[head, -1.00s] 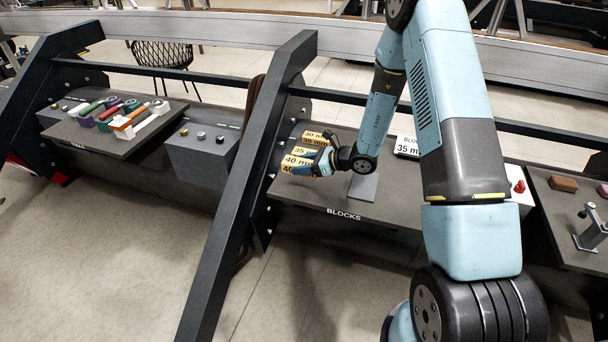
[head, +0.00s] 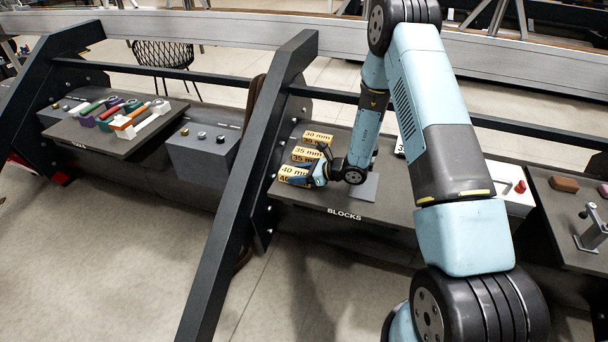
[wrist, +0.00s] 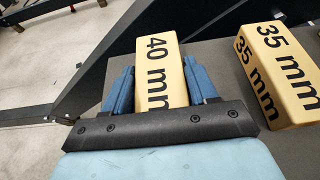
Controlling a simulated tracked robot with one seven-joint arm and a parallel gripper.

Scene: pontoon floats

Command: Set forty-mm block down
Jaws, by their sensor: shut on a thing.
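The forty-mm block (head: 294,172) is a pale wooden block with black "40 mm" lettering, at the left front of the blocks table (head: 350,206). In the wrist view the forty-mm block (wrist: 157,75) sits between the two blue fingers of my gripper (wrist: 158,92), which is shut on it. In the head view my gripper (head: 312,176) reaches it from the right. I cannot tell whether the block's underside touches the table.
The 35 mm block (head: 307,155) stands just behind, and to the right in the wrist view (wrist: 283,75). The 30 mm block (head: 318,136) is farther back. A grey plate (head: 365,187) lies right of my gripper. A dark slanted beam (head: 250,170) borders the table's left.

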